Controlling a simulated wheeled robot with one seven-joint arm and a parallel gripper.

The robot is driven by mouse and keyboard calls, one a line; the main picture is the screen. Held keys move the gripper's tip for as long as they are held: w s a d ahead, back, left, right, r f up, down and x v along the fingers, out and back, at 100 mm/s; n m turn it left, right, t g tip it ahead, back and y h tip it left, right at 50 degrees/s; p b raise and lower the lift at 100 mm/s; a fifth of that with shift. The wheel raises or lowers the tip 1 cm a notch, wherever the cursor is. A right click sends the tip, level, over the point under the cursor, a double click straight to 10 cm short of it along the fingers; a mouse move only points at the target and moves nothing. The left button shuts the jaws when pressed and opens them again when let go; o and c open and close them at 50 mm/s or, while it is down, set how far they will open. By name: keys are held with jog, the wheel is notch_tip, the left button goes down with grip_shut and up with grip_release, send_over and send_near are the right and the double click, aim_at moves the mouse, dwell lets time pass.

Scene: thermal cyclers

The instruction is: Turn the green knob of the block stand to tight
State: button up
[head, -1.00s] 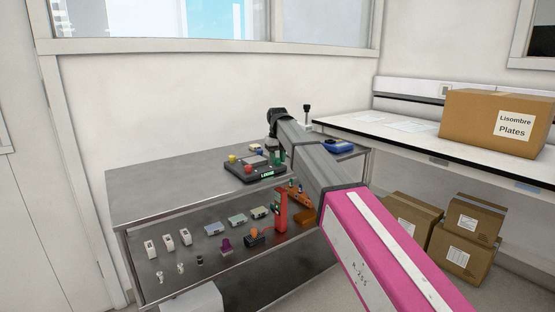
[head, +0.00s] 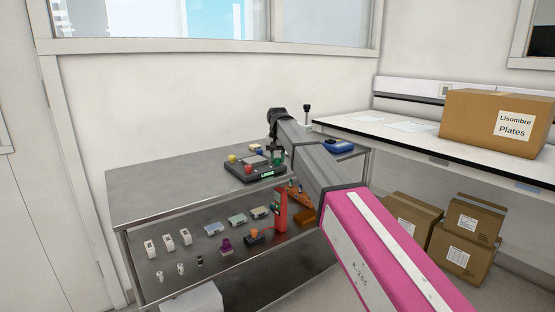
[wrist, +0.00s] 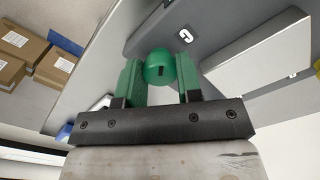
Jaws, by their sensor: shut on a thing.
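The block stand (head: 240,172) is a dark, low unit with a small lit green display on the steel table's top, below the window. It carries a yellow knob and a red knob. The green knob (wrist: 160,67) is round with a dark mark on its face and shows large in the wrist view. My gripper (wrist: 160,78) has green fingers, one on each side of the green knob, and is shut on it. In the head view my gripper (head: 277,157) is small at the stand's right side, and the green knob cannot be told apart from the fingers.
A blue device (head: 340,147) stands right of my arm. The lower shelf (head: 215,268) holds several small items and an upright red device (head: 281,212). A cardboard box (head: 475,122) sits on the white bench at right. The left part of the table top is bare.

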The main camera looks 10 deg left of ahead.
jog(key=o, duration=0.9)
jog(key=shift+o, duration=0.2)
jog(key=shift+r, duration=0.1)
notch_tip(320, 180, up, 11)
jog(key=shift+f, duration=0.2)
